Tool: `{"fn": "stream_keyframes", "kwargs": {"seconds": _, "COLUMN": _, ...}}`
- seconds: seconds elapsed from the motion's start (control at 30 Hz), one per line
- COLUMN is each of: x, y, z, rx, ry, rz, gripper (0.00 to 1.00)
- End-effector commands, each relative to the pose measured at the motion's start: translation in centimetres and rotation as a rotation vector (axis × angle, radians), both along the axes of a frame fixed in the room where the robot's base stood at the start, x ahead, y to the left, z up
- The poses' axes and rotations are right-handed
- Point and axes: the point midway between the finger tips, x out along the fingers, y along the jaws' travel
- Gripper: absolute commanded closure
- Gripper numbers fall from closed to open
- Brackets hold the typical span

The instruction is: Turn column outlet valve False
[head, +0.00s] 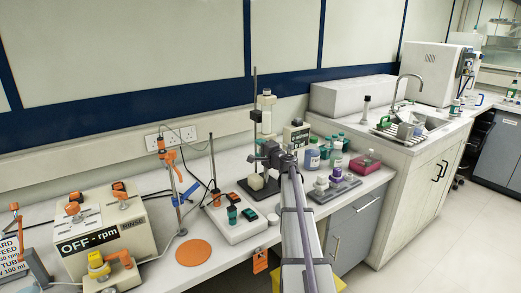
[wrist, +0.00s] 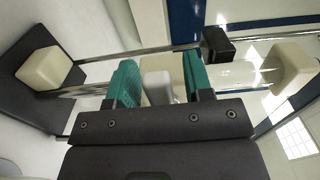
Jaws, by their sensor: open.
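The glass column (head: 266,112) stands upright on a rod stand on the bench, with cream end pieces. In the wrist view the column (wrist: 240,72) lies across the picture, with a cream cap (wrist: 290,70) at the right. My gripper (head: 270,152) is in front of the column's lower part in the head view and hides it. In the wrist view my gripper (wrist: 161,78) is open, its two green fingertips apart on either side of a cream block with a pale grey piece, likely the outlet valve (wrist: 158,85). I cannot tell whether the fingers touch it.
A cream block (wrist: 43,68) stands on the dark stand base at the wrist view's left. A black clamp (wrist: 216,45) grips the rod. Bottles (head: 312,155) stand to the right, a white device with a dark bottle (head: 233,213) to the left, and an orange disc (head: 193,252) lies nearer.

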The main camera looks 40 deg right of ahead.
Motion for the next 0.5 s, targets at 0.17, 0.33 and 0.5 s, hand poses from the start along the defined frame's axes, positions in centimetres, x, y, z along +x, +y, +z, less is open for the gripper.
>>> {"fn": "stream_keyframes", "kwargs": {"seconds": 0.17, "x": -1.6, "y": 0.1, "z": 0.0, "rx": 0.0, "ry": 0.0, "rz": -0.001, "gripper": 0.53}}
{"fn": "stream_keyframes", "kwargs": {"seconds": 0.33, "x": -5.9, "y": 0.3, "z": 0.0, "rx": 0.0, "ry": 0.0, "rz": -0.002, "gripper": 0.53}}
{"fn": "stream_keyframes", "kwargs": {"seconds": 0.5, "x": -9.5, "y": 0.4, "z": 0.0, "rx": 0.0, "ry": 0.0, "rz": -0.002, "gripper": 0.53}}
